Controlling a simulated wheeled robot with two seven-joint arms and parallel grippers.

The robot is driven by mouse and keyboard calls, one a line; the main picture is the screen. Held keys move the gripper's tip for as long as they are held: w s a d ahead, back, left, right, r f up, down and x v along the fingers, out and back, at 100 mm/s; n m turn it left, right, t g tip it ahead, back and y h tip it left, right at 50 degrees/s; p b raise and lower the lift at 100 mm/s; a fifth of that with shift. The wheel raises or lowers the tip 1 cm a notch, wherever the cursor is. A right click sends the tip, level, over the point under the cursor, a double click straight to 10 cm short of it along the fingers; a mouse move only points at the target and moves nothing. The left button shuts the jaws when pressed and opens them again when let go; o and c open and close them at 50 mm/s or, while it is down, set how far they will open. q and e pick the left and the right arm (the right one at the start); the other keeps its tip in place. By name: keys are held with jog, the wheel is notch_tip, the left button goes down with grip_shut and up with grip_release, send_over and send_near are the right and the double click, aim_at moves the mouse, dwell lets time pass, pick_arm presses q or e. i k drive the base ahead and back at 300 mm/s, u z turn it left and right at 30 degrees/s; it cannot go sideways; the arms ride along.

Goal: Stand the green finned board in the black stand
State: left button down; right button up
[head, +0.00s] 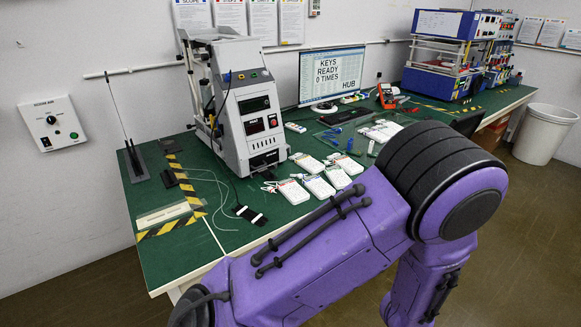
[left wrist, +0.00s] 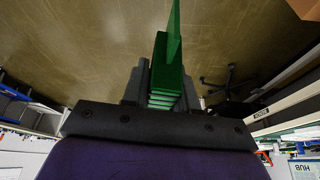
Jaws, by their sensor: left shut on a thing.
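The green finned board (left wrist: 166,75) is in the left wrist view, a flat plate with stacked fins at its near end. My left gripper (left wrist: 164,84) is shut on it, with a dark finger on each side, and holds it above the brown floor. In the head view my left arm crosses the foreground and bends downward at the right; its gripper and the board are out of that picture. I cannot surely pick out the black stand. A low black piece (head: 168,178) lies on the table's left part, beside a black base with a thin rod (head: 133,165). My right gripper is in neither view.
The green table (head: 165,262) carries a grey test machine (head: 250,120), several white keypads (head: 293,191), a monitor (head: 331,75) and a blue rack (head: 440,85). Loose cables and a black strip with white bands (head: 250,214) lie at the front left. A white bin (head: 544,132) stands right.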

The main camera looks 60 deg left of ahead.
aim_at(169, 177)
jog(key=u, duration=2.25)
